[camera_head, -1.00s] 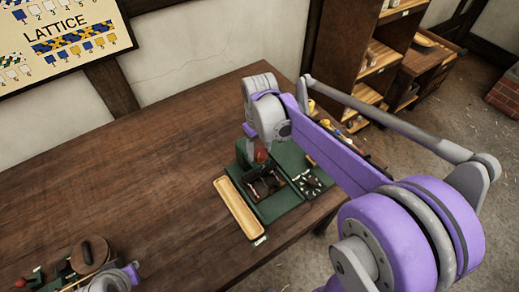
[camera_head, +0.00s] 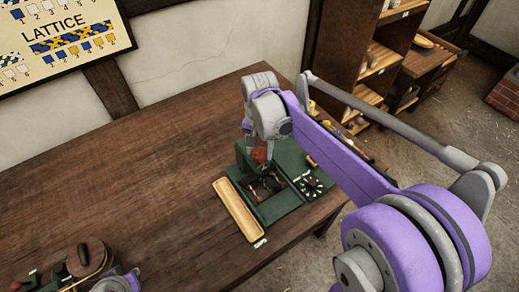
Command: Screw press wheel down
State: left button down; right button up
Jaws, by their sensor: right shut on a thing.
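The press is a dark green machine (camera_head: 284,203) near the right end of the brown table, with dark metal parts in its middle. A red knob (camera_head: 259,155) stands at its back; I take it as the handle of the press wheel. The wheel's rim cannot be made out. My right gripper (camera_head: 260,152) comes down from above and is shut at the red knob. My grey wrist hides much of the fingers and the wheel. A grey and purple part of my left arm (camera_head: 118,283) shows at the bottom left; its fingers are not visible.
A yellowish tray (camera_head: 239,210) lies along the press's left side. A dark plate with small pale pieces (camera_head: 312,185) is to its right. Small tools lie behind my right arm. A brown round object (camera_head: 88,257) stands bottom left. The table's middle (camera_head: 140,190) is clear.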

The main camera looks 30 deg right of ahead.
aim_at(260, 153)
jog(key=m, duration=0.5)
jog(key=shift+m, duration=0.3)
jog(key=m, duration=0.4)
jog(key=shift+m+b, duration=0.3)
jog(key=shift+m, duration=0.3)
jog(key=o, duration=1.4)
jog(key=shift+c, duration=0.2)
jog(key=shift+r, duration=0.1)
notch_tip(260, 153, up, 11)
jog(key=shift+p, duration=0.35)
jog(key=shift+f, duration=0.2)
